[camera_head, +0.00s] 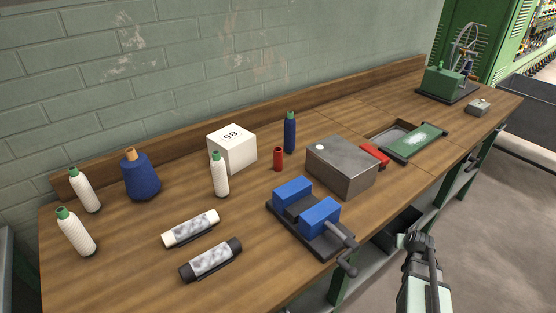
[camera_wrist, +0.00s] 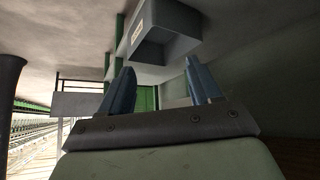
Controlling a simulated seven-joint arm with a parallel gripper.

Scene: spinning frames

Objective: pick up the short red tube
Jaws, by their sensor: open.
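The short red tube (camera_head: 278,159) stands upright on the wooden workbench (camera_head: 140,260) in the head view. It is between the white cube-shaped box and the grey metal box, in front of the tall blue bobbin. My gripper (camera_head: 402,240) is low at the right, off the bench's front edge and well apart from the tube. In the wrist view my gripper's two fingers (camera_wrist: 163,85) are spread with nothing between them. The tube does not show in the wrist view.
Around the tube are a white box (camera_head: 232,149), a dark blue bobbin (camera_head: 290,133), a white bobbin (camera_head: 220,175) and a grey metal box (camera_head: 341,168). A blue vise (camera_head: 310,218) stands nearer the front edge. A grey bin (camera_wrist: 165,30) shows in the wrist view.

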